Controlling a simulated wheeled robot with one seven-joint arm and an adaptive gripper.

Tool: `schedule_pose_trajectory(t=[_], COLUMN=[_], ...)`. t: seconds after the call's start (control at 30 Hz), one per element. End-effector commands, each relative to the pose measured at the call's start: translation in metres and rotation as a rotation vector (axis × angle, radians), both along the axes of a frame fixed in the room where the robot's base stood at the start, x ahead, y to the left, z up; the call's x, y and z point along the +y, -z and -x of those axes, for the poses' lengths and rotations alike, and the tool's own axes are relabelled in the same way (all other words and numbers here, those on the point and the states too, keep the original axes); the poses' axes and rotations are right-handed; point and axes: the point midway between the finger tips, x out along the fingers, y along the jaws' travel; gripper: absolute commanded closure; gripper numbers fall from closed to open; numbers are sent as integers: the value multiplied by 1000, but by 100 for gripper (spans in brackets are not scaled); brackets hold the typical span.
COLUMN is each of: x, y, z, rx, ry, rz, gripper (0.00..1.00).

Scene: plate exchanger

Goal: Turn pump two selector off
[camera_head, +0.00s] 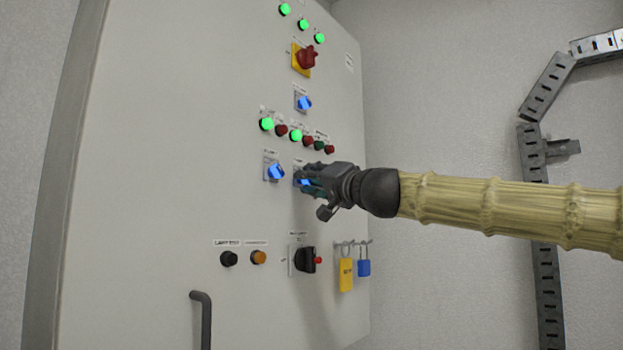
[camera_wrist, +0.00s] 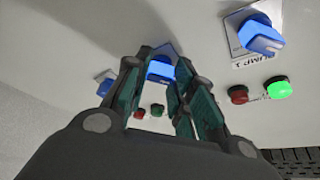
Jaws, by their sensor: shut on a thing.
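The pump two selector (camera_head: 305,183) is a blue knob on the grey cabinet door, right of a matching blue selector (camera_head: 276,172). My gripper (camera_head: 308,178) reaches it from the right and is shut on it. In the wrist view the blue knob (camera_wrist: 160,70) sits between the two green-padded fingers (camera_wrist: 158,82). The fingers cover most of the knob and its label in the head view, so I cannot tell where its pointer stands. The other blue selector (camera_wrist: 262,38), labelled as pump 1, shows clear of the fingers at upper right in the wrist view.
Green and red lamps (camera_head: 297,135) sit in a row just above. A third blue selector (camera_head: 304,103) and a red rotary switch (camera_head: 307,57) are higher. Below are a black switch (camera_head: 305,260), hanging padlocks (camera_head: 346,274) and a door handle (camera_head: 203,318). Cable tray runs along the right wall.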

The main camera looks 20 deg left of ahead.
Motion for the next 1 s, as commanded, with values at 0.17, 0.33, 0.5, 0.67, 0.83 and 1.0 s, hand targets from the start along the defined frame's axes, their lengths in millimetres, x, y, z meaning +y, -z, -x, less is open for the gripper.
schedule_pose_trajectory(t=[0.17,0.33,0.5,0.67,0.83,1.0], x=[0,0,0,0,0,1], y=[-6,-9,-10,-9,-10,-8], z=[1,1,1,1,2,2], rx=[96,232,366,474,566,633], ry=[2,2,2,2,2,1], rz=[-33,-82,-132,-170,-205,-229], gripper=[99,99,99,99,99,99])
